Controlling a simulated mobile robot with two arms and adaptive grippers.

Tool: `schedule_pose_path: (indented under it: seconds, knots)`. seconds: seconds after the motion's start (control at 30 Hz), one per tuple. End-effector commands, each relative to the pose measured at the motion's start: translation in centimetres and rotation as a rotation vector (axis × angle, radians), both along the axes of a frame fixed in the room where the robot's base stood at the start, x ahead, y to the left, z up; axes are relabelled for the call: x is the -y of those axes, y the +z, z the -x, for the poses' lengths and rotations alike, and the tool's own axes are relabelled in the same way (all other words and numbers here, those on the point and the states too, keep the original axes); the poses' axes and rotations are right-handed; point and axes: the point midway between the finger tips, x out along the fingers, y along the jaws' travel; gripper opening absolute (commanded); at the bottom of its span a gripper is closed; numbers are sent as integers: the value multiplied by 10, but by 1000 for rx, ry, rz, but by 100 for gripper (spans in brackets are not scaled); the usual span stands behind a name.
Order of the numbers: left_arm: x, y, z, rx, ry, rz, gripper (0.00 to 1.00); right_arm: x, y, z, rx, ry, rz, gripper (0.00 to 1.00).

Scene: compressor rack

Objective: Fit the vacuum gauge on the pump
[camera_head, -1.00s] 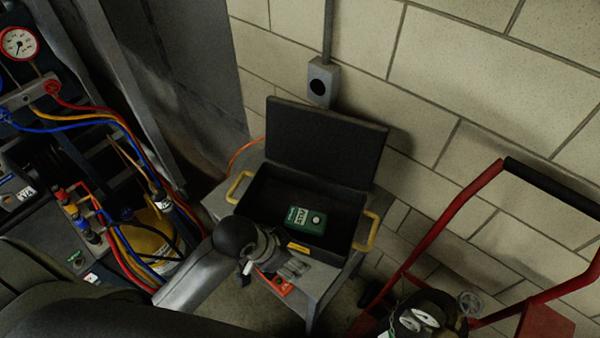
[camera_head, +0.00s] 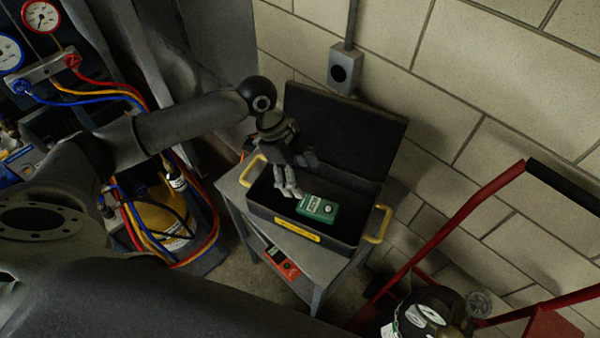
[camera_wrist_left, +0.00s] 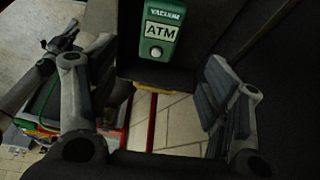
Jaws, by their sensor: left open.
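The vacuum gauge is a small green box (camera_head: 318,208) with a white "ATM" label, lying in the open black case; it also shows in the left wrist view (camera_wrist_left: 160,35), upper middle. My left gripper (camera_head: 290,184) is over the case, just left of the gauge in the head view. In the left wrist view my left gripper (camera_wrist_left: 150,92) is open and empty, its fingers wide apart, with the gauge ahead of them. I cannot make out which item is the pump. My right gripper is not in view.
The black case (camera_head: 280,222) has a raised lid and yellow handles, and sits on a grey stand (camera_head: 230,190). A red meter (camera_head: 282,262) lies on the shelf below. Manifold hoses (camera_head: 105,95) and a yellow cylinder (camera_head: 160,215) are left; a red hand truck (camera_head: 430,240) is right.

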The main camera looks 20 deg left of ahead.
Motion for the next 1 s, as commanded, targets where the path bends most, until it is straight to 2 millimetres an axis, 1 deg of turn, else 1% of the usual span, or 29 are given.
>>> schedule_pose_path:
  seconds: [0.03, 0.17, 0.4, 0.5, 0.53, 0.57, 0.7, 0.8, 1.0]
  knots:
    - [2, -9, 1, -1, -2, 1, 71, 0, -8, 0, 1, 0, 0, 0]
    - [8, -26, 1, 0, -2, 0, 71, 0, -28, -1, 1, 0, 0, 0]
    - [22, -61, 0, 1, -1, 0, 71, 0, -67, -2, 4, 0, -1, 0]
    - [27, -74, 0, 0, -1, 0, 71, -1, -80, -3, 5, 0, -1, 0]
    - [29, -74, 0, -2, -1, 0, 71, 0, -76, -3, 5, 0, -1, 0]
    - [31, -78, 0, -3, -1, 0, 71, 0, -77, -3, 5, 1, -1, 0]
    - [38, -94, 0, -2, 0, 1, 71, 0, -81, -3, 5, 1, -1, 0]
    - [41, -102, -1, -1, 0, 0, 71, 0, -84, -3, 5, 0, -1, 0]
    - [44, -109, -1, 0, 1, 0, 71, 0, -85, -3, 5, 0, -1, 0]
